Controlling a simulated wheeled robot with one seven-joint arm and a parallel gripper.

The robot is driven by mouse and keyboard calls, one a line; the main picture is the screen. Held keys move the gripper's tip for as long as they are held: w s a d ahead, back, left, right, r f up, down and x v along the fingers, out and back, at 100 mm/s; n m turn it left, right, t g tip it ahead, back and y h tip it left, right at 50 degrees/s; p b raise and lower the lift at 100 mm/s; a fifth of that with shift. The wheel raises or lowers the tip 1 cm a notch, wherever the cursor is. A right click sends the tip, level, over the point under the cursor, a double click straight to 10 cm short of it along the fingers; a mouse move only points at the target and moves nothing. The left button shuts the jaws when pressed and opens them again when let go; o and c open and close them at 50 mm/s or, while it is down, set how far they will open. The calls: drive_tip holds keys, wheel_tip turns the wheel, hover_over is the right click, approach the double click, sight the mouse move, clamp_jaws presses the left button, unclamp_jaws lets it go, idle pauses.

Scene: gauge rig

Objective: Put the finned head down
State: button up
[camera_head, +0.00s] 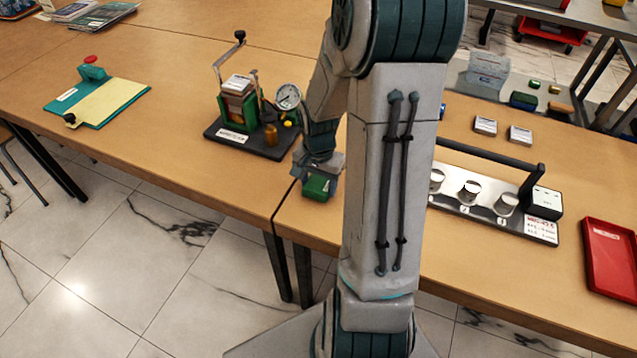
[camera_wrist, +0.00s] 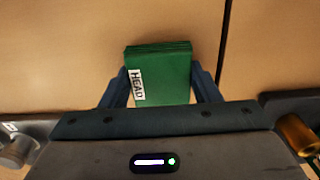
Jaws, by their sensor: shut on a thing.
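The finned head is a green block with a white "HEAD" label. In the wrist view the finned head (camera_wrist: 165,75) sits between the two fingers of my gripper (camera_wrist: 162,85), which is shut on it. In the head view the finned head (camera_head: 318,187) is at the end of my gripper (camera_head: 320,172), over the wooden table near its front edge, beside the seam between two tables. I cannot tell whether its underside touches the table. Part of it is hidden by my gripper.
The gauge rig (camera_head: 250,135) with its dial stands on a black base left of my gripper. A rack with metal cups (camera_head: 475,207) and a red tray (camera_head: 610,258) lie to the right. A teal board (camera_head: 97,102) lies far left. Bare table lies between the board and the rig.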

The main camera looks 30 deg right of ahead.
sight(318, 184)
drive_tip(key=shift+f, duration=0.25)
drive_tip(key=o, duration=1.1)
wheel_tip(318, 184, up, 12)
drive_tip(key=p, duration=0.1)
drive_tip(key=s+a+r+n+t, duration=0.2)
drive_tip(key=s+a+r+n, duration=0.5)
drive_tip(key=s+a+n, duration=0.3)
drive_tip(key=shift+s+a, duration=1.05)
drive_tip(key=shift+a, duration=0.1)
